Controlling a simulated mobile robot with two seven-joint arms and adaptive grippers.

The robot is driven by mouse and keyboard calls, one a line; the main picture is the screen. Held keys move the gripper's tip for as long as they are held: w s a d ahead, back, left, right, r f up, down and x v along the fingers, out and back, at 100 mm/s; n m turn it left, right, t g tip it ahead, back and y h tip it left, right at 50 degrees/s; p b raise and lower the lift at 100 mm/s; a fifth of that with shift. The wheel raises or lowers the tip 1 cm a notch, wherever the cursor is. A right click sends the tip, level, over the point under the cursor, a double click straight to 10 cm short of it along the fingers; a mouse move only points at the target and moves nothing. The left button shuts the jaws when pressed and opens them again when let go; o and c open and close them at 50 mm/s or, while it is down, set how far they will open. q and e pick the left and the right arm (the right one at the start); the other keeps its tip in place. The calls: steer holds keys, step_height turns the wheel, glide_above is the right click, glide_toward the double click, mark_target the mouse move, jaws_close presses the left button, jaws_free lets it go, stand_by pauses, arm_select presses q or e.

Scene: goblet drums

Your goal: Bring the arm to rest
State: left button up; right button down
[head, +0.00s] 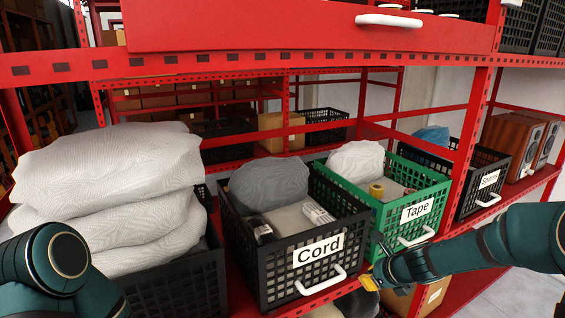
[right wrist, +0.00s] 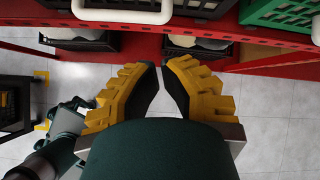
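My right arm comes in from the right in the head view, in front of the lower shelf. Its gripper (head: 370,282) shows there only as a yellow fingertip, below and right of the crate labelled Cord. In the right wrist view the right gripper (right wrist: 161,68) has two yellow fingers with dark pads. A gap lies between the pads and nothing is held. The gripper hangs in front of the shelf, apart from the crates. Part of my left arm shows at the lower left of the head view. Its gripper is not visible there.
The red shelf (head: 233,281) bears the black Cord crate (head: 346,270), green Tape crate (head: 437,203), black crate labelled Spares (head: 466,206) and wooden speakers (head: 509,138). Grey folded cloths (head: 110,190) are piled at left. A red drawer (head: 250,25) hangs above. Open floor (right wrist: 280,125) lies below.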

steer(key=s+a+f+n+g+b, duration=0.1)
steer(key=s+a+f+n+g, duration=0.1)
steer(key=s+a+f+n, duration=0.6)
steer(key=s+a+f+n+g+b, duration=0.2)
steer(key=s+a+f+n, duration=0.6)
steer(key=s+f+n, duration=0.5)
step_height(320, 180, down, 4)
steer(key=n+g, duration=0.1)
steer(key=n, duration=0.4)
steer(key=shift+s+n+y, duration=0.3)
steer(key=shift+s, duration=0.1)
steer(key=shift+a+r, duration=0.1)
